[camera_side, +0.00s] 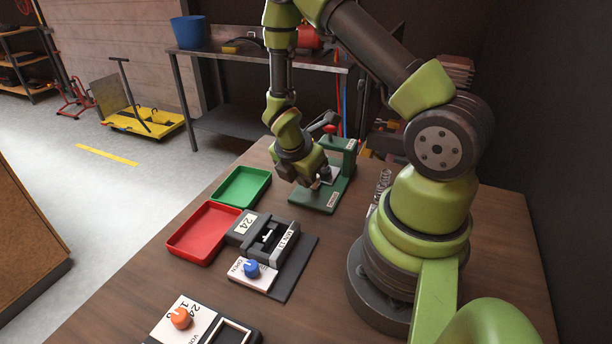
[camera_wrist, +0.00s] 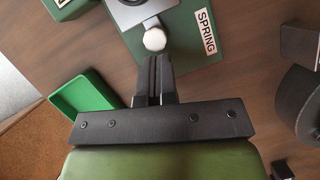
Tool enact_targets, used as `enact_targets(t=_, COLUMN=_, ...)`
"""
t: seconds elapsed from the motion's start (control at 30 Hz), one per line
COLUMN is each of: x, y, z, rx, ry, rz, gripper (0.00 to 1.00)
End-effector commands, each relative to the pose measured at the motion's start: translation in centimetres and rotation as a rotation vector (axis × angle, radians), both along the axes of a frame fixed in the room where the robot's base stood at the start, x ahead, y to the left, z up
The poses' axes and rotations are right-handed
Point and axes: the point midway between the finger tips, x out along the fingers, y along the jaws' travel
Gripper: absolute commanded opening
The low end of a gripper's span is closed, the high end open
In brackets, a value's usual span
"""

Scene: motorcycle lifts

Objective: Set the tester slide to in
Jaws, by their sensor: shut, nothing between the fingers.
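The green spring tester (camera_side: 349,160) stands on the table, with an upright post, a base and a SPRING label; its base also fills the top of the wrist view (camera_wrist: 187,48). A grey plate (camera_wrist: 134,10) sits on the base. A round white knob (camera_wrist: 155,39), which looks like the slide's handle, sticks out from the plate's near edge. My gripper (camera_side: 318,183) is shut and empty, low at the tester's left front. In the wrist view its fingertips (camera_wrist: 158,58) are right at the knob; I cannot tell whether they touch it.
A green tray (camera_side: 241,187) and a red tray (camera_side: 203,233) lie left of the tester. A grey fixture marked 24 (camera_side: 245,224) with a blue knob (camera_side: 251,268) stands in front. An orange knob panel (camera_side: 181,318) is nearer the camera.

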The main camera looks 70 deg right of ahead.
Motion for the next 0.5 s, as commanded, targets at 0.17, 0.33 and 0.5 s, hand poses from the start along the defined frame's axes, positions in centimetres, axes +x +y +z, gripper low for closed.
enact_targets(t=0.17, x=0.1, y=-2.3, z=0.0, rx=0.0, ry=-0.003, rz=-0.009, gripper=0.0)
enact_targets(t=0.33, x=0.0, y=-4.4, z=0.0, rx=0.0, ry=-0.002, rz=-0.005, gripper=0.0)
enact_targets(t=0.5, x=0.0, y=-4.7, z=0.0, rx=-0.002, ry=0.0, rz=-0.003, gripper=0.0)
